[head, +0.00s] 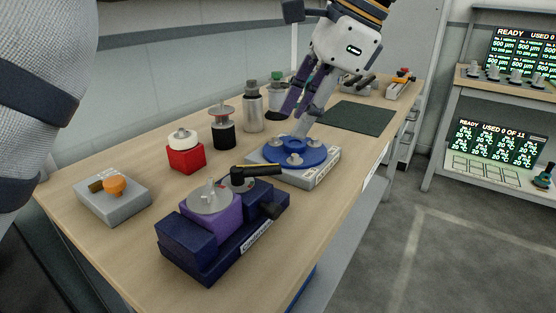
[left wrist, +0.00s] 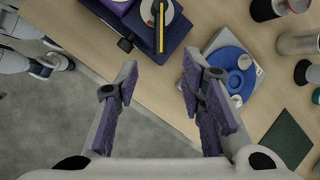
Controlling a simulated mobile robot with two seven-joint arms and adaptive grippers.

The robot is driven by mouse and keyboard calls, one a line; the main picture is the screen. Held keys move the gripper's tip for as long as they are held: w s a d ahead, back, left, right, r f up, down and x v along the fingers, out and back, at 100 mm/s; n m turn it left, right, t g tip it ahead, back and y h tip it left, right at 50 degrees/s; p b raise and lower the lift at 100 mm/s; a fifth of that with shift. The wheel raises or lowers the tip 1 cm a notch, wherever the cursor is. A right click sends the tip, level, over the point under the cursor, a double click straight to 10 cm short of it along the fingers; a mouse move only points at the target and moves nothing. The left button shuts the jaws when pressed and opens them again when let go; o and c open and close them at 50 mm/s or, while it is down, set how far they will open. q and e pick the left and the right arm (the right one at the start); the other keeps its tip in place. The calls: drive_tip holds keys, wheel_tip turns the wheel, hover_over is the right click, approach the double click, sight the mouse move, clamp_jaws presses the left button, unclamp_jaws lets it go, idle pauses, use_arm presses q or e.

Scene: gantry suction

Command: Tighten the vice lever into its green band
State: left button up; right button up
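The vice (head: 222,235) has a dark blue body and a purple block and stands at the front of the bench. I cannot make out the green band. The vice (left wrist: 180,38) and striped lever (left wrist: 160,28) also show at the top of the left wrist view. My left gripper (head: 290,118) is above the bench behind the vice, apart from the lever; its fingers are spread and empty in the left wrist view (left wrist: 160,75). My right gripper is not in view.
A blue round holder (head: 278,154) on a pale base stands just behind the vice. A red block (head: 186,157), a grey box with an orange knob (head: 114,187) and several canisters line the left side. A dark mat (head: 355,117) lies farther back. Shelves with screens stand right.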

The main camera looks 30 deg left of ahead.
sight(272, 165)
use_arm(q)
drive_tip(key=x, duration=1)
drive_tip(key=shift+f, duration=0.15)
clamp_jaws()
